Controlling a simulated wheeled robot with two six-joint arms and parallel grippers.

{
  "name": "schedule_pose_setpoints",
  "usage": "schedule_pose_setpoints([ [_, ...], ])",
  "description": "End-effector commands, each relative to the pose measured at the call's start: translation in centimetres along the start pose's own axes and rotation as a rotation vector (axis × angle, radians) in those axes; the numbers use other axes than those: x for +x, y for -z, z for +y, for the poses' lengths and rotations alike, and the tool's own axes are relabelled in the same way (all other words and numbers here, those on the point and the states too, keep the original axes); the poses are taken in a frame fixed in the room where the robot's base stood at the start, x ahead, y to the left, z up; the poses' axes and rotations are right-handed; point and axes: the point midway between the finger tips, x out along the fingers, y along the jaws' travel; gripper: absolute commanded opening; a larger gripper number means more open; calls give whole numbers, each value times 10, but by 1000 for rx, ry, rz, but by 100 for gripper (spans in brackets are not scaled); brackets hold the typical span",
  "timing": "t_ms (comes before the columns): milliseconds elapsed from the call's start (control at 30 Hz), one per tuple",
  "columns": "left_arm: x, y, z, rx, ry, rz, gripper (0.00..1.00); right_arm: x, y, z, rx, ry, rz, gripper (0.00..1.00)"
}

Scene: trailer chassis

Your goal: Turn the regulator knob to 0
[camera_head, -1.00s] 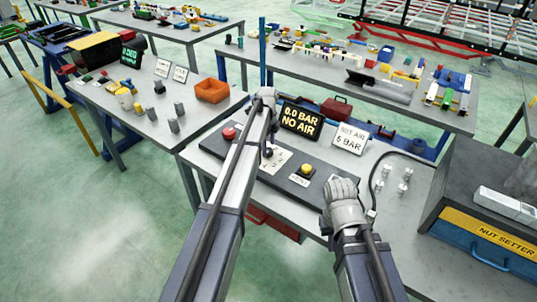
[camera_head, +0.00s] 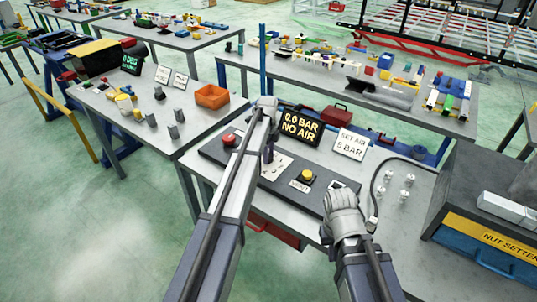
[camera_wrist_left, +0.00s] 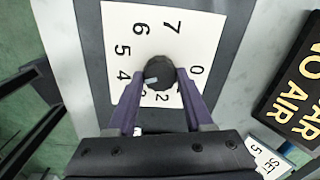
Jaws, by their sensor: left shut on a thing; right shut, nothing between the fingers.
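The dark round regulator knob (camera_wrist_left: 161,71) sits on a white dial plate (camera_wrist_left: 118,18) with black numbers, seen in the left wrist view. The small light mark on the knob points to the lower left, roughly between 3 and 4. The 0 is at the right of the knob. My left gripper (camera_head: 268,153) is over the panel, its purple fingers shut on the knob from both sides in the wrist view. The 1 is hidden there. My right gripper (camera_head: 343,198) is shut and empty over the panel's right end; its fingertips are mostly hidden.
The dark panel (camera_head: 222,158) also carries a red button (camera_head: 229,140) and a yellow button (camera_head: 307,175). A display (camera_head: 301,125) reads 0.0 BAR NO AIR; a sign (camera_head: 352,143) reads SET AIR 5 BAR. A grey nut setter box (camera_head: 480,180) stands at right.

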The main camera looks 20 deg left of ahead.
Motion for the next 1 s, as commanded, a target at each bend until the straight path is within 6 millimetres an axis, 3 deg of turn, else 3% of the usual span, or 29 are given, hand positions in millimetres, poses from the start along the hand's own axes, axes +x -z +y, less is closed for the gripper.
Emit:
schedule_pose_setpoints([
  [200, 0, 0, 0, 0, 0, 0, 0, 0, 0, 0, 0, 0, 0, 0],
  [567, 0, 0, 0, -63, 1, -2, 0, 0, 0, 0, 0, 0, 0, 0],
  [1000, 0, 0, -1, -428, 1, -12, 0, 0, 0, 0, 0, 0, 0, 0],
])
